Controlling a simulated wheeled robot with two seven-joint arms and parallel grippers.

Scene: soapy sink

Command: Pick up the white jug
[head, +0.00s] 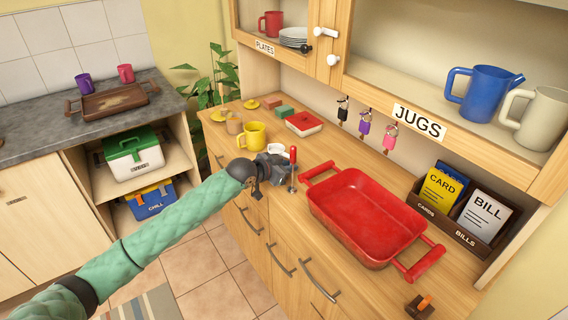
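The white jug (541,118) is an off-white jug with a handle on its left side. It stands upright on the upper shelf marked JUGS at the far right, right of a blue jug (484,94). My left arm, in a green sleeve, comes in from the lower left. Its grey gripper (283,172) is over the wooden counter, left of the red tray and far from the white jug. A small red-handled upright thing (293,155) is right at its fingertips. I cannot tell whether the fingers hold it. My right gripper is not in view.
A big red tray (372,258) fills the counter's middle. A yellow mug (255,135) and a red-lidded box (304,123) stand behind my gripper. Keys (364,124) hang below the shelf. A dark holder (450,231) with cards stands below the jugs. The shelf front is open.

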